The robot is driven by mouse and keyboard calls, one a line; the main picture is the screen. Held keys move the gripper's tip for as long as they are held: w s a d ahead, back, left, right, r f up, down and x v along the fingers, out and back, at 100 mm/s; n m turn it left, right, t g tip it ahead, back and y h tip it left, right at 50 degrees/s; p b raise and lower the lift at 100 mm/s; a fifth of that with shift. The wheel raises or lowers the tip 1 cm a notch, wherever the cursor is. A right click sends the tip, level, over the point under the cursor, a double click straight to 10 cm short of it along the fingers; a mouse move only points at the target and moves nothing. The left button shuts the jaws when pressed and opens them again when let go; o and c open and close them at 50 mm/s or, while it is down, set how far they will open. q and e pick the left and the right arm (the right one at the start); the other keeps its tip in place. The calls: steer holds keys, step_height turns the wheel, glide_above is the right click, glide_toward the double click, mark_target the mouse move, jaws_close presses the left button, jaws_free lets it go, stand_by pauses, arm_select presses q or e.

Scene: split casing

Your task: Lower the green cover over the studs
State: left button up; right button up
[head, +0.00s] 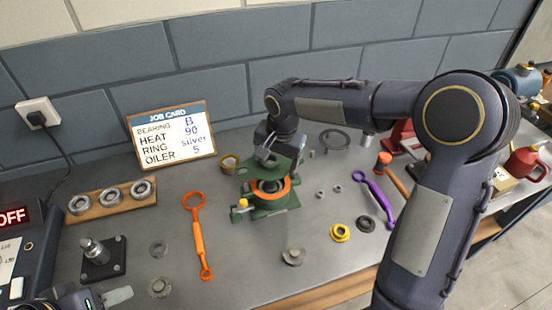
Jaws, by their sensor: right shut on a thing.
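The green cover (286,166) is in my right gripper (268,153), in the middle of the head view. It appears above and toward the back of the green lower casing (268,208). An orange ring (284,191) with a dark centre sits in the casing, and a yellow fitting (243,203) is at its left side. I cannot make out the studs, nor whether the cover touches them. My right arm comes in from the right and reaches across. My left gripper (112,298) is partly in view at the bottom left; its opening is unclear.
An orange wrench (198,240) lies left of the casing and a purple wrench (377,200) right of it. A wooden rack (103,202) holds bearings at left. Small nuts, washers and a yellow ring (340,232) lie around. A job card (170,135) stands behind.

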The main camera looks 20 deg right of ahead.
stand_by(0.4)
steer(key=shift+f+b, duration=2.8)
steer(key=shift+f, duration=0.5)
steer(key=shift+f, duration=0.15)
steer(key=o, duration=1.6)
steer(key=shift+f, duration=0.1)
